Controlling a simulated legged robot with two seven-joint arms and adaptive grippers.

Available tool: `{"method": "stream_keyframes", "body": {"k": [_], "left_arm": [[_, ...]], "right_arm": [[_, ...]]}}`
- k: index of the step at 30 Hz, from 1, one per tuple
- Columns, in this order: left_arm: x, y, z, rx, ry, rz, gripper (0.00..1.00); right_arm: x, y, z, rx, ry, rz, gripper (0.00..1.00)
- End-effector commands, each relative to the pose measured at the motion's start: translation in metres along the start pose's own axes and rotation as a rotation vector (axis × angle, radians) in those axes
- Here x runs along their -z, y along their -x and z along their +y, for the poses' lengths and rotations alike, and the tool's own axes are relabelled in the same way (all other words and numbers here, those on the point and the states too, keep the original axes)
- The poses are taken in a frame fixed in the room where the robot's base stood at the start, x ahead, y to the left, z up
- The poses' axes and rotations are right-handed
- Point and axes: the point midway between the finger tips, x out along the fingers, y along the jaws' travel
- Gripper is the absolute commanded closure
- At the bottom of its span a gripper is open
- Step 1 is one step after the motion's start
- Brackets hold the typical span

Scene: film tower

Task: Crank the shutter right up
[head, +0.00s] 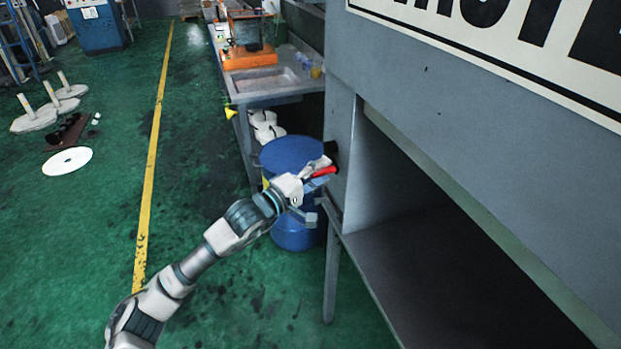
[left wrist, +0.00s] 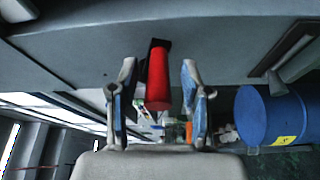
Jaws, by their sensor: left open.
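The crank's red handle (head: 325,171) sticks out from the side of a grey cabinet (head: 450,90), near its front left corner. A dark crank arm (head: 331,150) shows beside it. My left gripper (head: 312,188) is at the handle, its fingers open. In the left wrist view the red handle (left wrist: 158,78) lies between the two spread fingers (left wrist: 158,92), with gaps on both sides. The cabinet's opening (head: 450,260) shows a dark interior below a grey panel with a lettered sign; I cannot tell which part is the shutter. My right gripper is out of view.
A blue drum (head: 290,160) stands on the floor just behind and below my left gripper; it also shows in the left wrist view (left wrist: 265,115). A workbench (head: 265,85) runs behind it. The green floor left of the drum is mostly clear.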

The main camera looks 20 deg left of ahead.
Motion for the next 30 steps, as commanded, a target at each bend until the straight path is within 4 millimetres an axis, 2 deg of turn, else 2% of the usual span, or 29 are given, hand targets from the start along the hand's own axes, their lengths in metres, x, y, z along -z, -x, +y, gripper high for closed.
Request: {"method": "stream_keyframes", "body": {"k": [5, 12, 16, 21, 30], "left_arm": [[0.001, 0.029, -0.001, 0.002, -0.002, 0.001, 0.53], [0.002, 0.083, -0.003, 0.004, -0.002, 0.002, 0.53], [0.002, 0.103, -0.004, 0.004, 0.001, 0.001, 0.53], [0.001, 0.114, -0.003, 0.004, 0.0, 0.001, 0.53], [0.001, 0.115, -0.003, 0.003, 0.001, 0.0, 0.53]], "right_arm": [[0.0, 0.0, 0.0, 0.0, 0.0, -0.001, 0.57], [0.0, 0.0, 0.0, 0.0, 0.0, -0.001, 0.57], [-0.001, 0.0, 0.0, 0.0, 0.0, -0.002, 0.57], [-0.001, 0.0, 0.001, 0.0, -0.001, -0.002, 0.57], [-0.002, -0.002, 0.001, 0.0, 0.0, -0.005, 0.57]]}}
